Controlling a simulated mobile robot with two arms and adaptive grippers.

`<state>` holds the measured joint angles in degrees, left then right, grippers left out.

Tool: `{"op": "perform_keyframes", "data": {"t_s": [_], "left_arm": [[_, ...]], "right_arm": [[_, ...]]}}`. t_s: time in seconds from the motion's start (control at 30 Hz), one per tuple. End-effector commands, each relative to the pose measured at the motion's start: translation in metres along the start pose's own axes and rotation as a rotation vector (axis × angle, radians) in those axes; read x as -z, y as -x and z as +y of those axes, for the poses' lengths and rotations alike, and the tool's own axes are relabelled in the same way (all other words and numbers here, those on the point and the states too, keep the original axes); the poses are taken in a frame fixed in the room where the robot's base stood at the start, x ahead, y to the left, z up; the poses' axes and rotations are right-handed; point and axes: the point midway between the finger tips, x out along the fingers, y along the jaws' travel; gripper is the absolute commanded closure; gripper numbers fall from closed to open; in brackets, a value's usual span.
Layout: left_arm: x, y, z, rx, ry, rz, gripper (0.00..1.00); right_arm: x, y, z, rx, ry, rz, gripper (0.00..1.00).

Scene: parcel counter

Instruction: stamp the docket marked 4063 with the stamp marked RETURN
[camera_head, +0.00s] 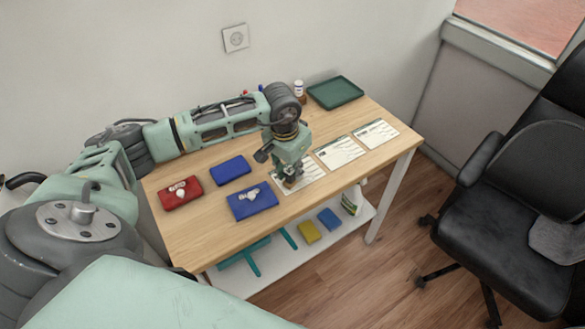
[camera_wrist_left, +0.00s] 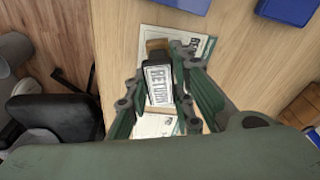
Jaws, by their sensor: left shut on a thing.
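My left gripper (camera_head: 291,181) is shut on the stamp marked RETURN, whose black body and white label (camera_wrist_left: 158,86) show between the fingers in the left wrist view. The gripper points down over the nearest docket (camera_head: 311,172), partly covering it. I cannot tell whether the stamp touches the paper. Two more dockets, the middle one (camera_head: 339,152) and the far right one (camera_head: 376,133), lie in a row beside it. The docket numbers are too small to read. Part of a dark printed word shows on a docket (camera_wrist_left: 200,46) in the wrist view. My right gripper is not in view.
A red pad (camera_head: 171,200), a blue pad (camera_head: 230,170) and another blue pad (camera_head: 262,207) lie on the left of the table (camera_head: 210,235). A green tray (camera_head: 335,92) stands at the back right. A black chair (camera_head: 510,190) stands right of the table.

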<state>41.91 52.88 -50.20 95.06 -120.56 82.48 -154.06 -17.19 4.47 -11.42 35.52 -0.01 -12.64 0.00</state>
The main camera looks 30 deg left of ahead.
Motion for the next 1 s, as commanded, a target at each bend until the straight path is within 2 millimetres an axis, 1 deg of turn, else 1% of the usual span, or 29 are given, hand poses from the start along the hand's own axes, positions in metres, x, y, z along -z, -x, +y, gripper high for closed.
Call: {"op": "perform_keyframes", "data": {"t_s": [0.03,0.17,0.8,0.9,1.0], "left_arm": [[-0.002,-0.002,0.001,0.000,-0.001,-0.006,1.00],[-0.002,0.002,0.001,0.000,-0.001,-0.007,1.00],[0.007,0.053,0.000,0.000,0.000,-0.003,1.00],[0.008,0.058,0.000,0.000,0.000,-0.004,1.00],[0.008,0.059,0.000,0.000,0.000,-0.004,1.00]], "right_arm": [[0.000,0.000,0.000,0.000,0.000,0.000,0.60],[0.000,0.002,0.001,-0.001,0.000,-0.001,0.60],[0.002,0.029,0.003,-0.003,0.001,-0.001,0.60],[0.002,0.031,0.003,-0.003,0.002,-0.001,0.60],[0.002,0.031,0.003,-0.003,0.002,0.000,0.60]]}}
